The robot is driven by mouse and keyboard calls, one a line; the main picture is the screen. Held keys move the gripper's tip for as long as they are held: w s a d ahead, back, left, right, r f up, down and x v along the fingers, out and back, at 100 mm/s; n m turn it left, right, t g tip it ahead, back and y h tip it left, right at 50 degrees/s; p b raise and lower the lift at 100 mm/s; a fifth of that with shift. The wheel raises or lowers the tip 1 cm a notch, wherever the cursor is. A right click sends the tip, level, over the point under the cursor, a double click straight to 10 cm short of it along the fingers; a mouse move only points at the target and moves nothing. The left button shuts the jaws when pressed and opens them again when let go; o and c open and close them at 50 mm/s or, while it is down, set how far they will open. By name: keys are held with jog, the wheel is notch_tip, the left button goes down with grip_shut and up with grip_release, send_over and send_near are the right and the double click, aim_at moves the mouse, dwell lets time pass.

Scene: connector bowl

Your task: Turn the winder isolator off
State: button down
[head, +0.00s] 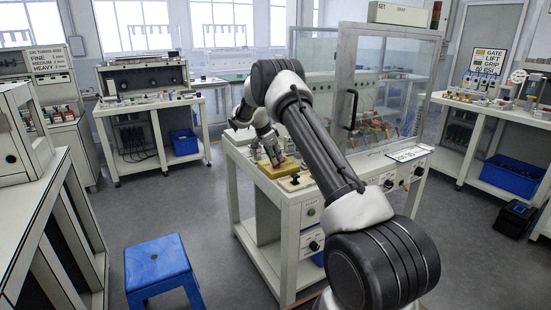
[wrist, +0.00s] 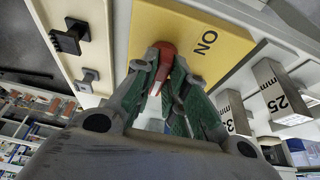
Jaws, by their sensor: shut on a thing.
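The isolator is a yellow plate (wrist: 220,30) marked ON, with a red handle (wrist: 167,52). In the wrist view my gripper (wrist: 165,70) is shut on the red handle, with the green-lined fingers on either side of it. The fingers hide part of the handle. In the head view the yellow plate (head: 272,169) lies on top of the white machine bench, and my gripper (head: 272,155) is down at it. The handle cannot be made out there.
A black square knob (wrist: 70,38) and a smaller grey switch (wrist: 88,78) stand beside the plate. Metal blocks (wrist: 275,92) marked with numbers stand on its other side. A glass-doored guard (head: 385,85) rises behind my arm. A blue stool (head: 157,262) stands on the floor.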

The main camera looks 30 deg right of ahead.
dwell(0.4)
jog(key=c, duration=1.4)
grip_release()
jog(key=shift+c, duration=0.2)
jog(key=v, duration=1.2)
jog(key=shift+w, duration=0.1)
